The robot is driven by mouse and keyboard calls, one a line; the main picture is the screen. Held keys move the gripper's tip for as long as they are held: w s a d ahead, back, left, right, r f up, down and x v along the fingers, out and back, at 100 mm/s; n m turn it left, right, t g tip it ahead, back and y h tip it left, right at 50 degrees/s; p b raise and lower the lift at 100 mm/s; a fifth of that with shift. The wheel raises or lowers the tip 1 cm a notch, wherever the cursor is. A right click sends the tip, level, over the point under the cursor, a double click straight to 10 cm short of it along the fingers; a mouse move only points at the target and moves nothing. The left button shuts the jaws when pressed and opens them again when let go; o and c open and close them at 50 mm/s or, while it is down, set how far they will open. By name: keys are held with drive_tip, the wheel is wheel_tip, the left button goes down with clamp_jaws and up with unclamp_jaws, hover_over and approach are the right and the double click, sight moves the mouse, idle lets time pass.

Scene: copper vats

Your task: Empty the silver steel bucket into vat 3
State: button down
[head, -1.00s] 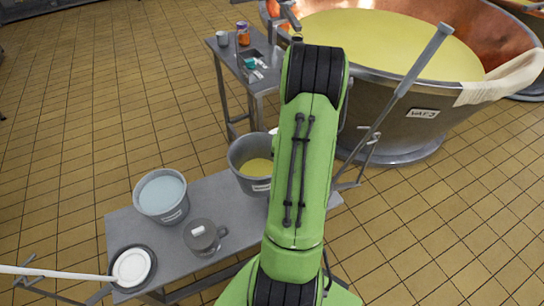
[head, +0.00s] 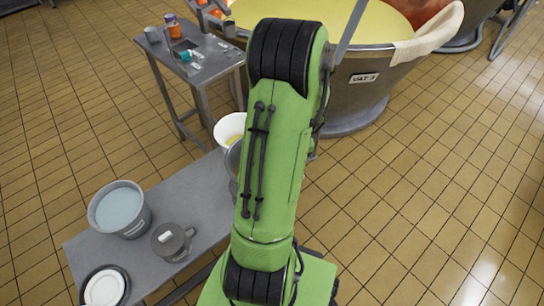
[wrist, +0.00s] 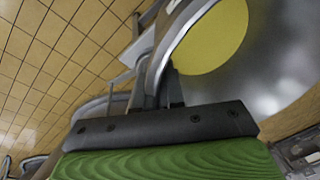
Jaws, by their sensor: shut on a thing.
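The silver steel bucket fills the upper right of the wrist view (wrist: 282,65), with yellow contents inside. My gripper (wrist: 165,92) is shut on its near side; whether on rim or handle I cannot tell. In the head view, a grey bucket (head: 234,165) shows as a sliver beside my green arm, which hides the rest of it and my gripper. Whether it touches the bench is hidden. Vat 3 (head: 352,95) stands behind my arm, a wide copper-lined vat with pale yellow contents and a "VAT 3" label. A cloth hangs over its right rim.
A white bucket (head: 230,128) stands behind. A small side table (head: 195,75) holds several items. Tiled floor at right is clear.

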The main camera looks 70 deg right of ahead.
drive_tip(key=shift+s+r, duration=0.1)
drive_tip(key=shift+s, duration=0.3)
drive_tip(key=w+a+r+n+p, duration=0.1)
drive_tip(key=w+r+n+p, duration=0.1)
drive_tip(key=w+r+p, duration=0.3)
drive_tip(key=w+a+r+n+p, duration=0.1)
drive_tip(key=w+r+p, duration=0.4)
drive_tip(key=w, duration=0.9)
drive_tip(key=w+a+r+n+y+p, duration=0.1)
drive_tip(key=w+r+p, duration=0.4)
drive_tip(key=w, duration=0.5)
wheel_tip(320, 180, up, 3)
drive_tip(key=shift+a+f+n+p, duration=0.2)
drive_tip(key=shift+a+n+p, duration=0.25)
drive_tip(key=shift+n, duration=0.45)
